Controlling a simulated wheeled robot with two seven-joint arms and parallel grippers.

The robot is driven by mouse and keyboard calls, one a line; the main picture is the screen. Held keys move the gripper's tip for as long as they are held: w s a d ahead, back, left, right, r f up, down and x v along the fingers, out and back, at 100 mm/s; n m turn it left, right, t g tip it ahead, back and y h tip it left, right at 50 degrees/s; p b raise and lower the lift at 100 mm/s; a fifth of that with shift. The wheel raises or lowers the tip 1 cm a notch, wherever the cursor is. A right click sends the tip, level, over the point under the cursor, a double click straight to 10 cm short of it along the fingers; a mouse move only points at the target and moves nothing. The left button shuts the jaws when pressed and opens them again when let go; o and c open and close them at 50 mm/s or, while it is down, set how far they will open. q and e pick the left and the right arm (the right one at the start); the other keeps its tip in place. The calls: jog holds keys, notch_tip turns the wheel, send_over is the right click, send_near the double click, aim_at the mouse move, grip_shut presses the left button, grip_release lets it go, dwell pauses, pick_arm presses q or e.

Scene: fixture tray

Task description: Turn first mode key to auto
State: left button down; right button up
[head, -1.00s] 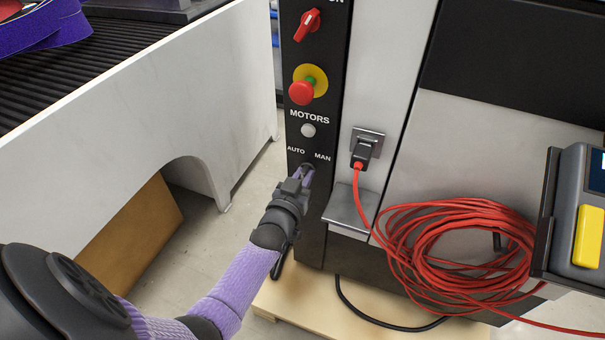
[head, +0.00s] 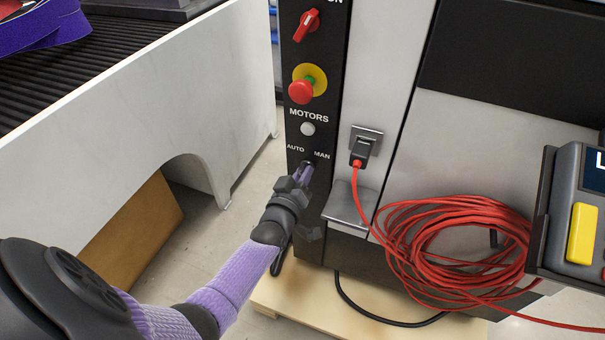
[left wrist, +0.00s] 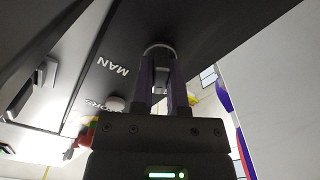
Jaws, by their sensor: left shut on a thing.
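The mode key switch sits on the black control panel (head: 333,60), just below the AUTO and MAN labels. My left gripper (head: 306,171) reaches it from the lower left, and its fingers cover most of the key in the head view. In the left wrist view the key (left wrist: 160,70) shows as a dark grip between the two purple fingers, with a pale ring (left wrist: 160,47) behind it. My left gripper (left wrist: 160,85) is shut on the key. Which label the key points to is hard to tell. My right gripper is not in view.
Above the key are a white MOTORS button (head: 308,129), a red emergency stop (head: 301,90) and a red rotary switch (head: 306,25). A plug (head: 360,152) and coiled red cable (head: 455,240) are to the right. A white conveyor side (head: 130,100) stands left.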

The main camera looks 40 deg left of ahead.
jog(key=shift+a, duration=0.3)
pick_arm(q)
jog(key=c, duration=0.6)
grip_release()
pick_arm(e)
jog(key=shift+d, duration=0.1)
pick_arm(q)
jog(key=shift+s, duration=0.15)
jog(key=p+v, duration=0.4)
jog(key=v, duration=0.5)
jog(key=shift+s+d, duration=0.1)
jog(key=shift+s, duration=0.25)
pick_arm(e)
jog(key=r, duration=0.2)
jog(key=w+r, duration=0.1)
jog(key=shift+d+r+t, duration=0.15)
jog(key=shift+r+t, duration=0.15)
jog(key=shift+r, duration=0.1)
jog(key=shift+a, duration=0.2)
